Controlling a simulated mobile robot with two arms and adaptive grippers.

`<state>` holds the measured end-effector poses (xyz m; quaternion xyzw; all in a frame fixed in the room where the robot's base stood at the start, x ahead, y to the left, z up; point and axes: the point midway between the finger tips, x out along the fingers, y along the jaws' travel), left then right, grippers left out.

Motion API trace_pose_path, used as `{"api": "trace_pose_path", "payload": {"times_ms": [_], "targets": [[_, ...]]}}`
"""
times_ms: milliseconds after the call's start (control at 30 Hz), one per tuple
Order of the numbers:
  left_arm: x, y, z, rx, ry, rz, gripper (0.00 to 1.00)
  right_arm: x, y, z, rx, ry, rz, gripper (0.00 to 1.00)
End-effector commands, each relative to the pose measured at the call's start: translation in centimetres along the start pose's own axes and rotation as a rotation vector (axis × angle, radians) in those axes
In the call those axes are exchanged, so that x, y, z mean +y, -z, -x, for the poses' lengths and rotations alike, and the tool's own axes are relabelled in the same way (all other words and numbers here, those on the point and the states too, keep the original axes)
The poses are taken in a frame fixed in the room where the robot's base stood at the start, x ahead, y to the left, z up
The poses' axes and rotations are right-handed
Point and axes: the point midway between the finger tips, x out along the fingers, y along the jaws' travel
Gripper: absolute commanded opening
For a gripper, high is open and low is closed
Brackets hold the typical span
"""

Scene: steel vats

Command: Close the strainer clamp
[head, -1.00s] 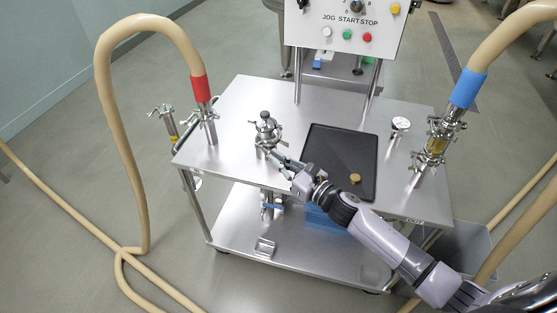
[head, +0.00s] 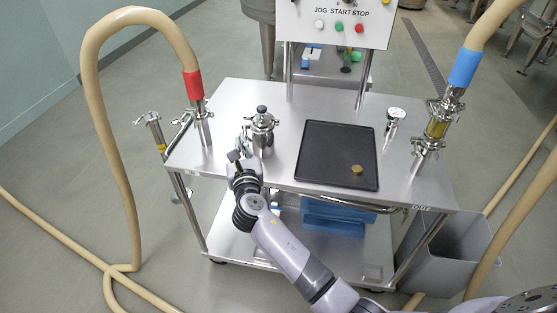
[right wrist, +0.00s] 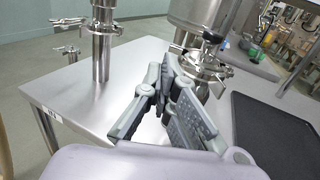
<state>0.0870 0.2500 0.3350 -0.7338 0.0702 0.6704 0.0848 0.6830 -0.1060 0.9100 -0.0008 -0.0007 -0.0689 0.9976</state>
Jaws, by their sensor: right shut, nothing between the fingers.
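The strainer (head: 263,143) is a small steel pot with a knobbed lid, standing upright on the cart top. Its clamp (head: 262,124) is a steel band around the neck; it also shows in the right wrist view (right wrist: 207,68), behind my fingers. I cannot tell whether the clamp is shut. My right gripper (head: 241,143) is just left of the strainer, near clamp height. In the right wrist view the gripper (right wrist: 165,65) has its fingertips together with nothing between them. The fingers hide part of the strainer there; I cannot tell whether they touch it. My left gripper is not in view.
A black tray (head: 325,160) with a brass cap (head: 357,170) lies right of the strainer. A red-cuffed hose fitting (head: 203,120) stands to the left, a blue-cuffed one (head: 430,135) to the right. A gauge (head: 394,116) and the button panel (head: 340,22) are behind.

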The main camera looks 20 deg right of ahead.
Motion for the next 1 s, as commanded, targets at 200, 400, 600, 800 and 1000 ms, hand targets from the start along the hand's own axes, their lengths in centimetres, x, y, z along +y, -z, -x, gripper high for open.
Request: {"api": "trace_pose_path", "payload": {"times_ms": [200, 400, 600, 800, 1000], "targets": [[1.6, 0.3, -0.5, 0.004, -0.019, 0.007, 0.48, 1.3, 0.0, -2.1, -0.001, -0.002, 0.002, 0.0], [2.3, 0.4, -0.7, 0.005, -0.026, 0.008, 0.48, 1.9, 0.0, -3.3, 0.001, -0.002, 0.002, 0.0], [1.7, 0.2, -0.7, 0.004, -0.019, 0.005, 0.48, 2.2, 0.1, -4.0, 0.001, -0.003, 0.002, 0.0], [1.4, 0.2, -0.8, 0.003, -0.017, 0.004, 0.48, 2.2, 0.0, -4.3, 0.001, -0.003, 0.001, 0.0], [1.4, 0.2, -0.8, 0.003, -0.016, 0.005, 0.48, 2.2, 0.0, -4.3, 0.0, -0.003, 0.001, 0.0]]}}
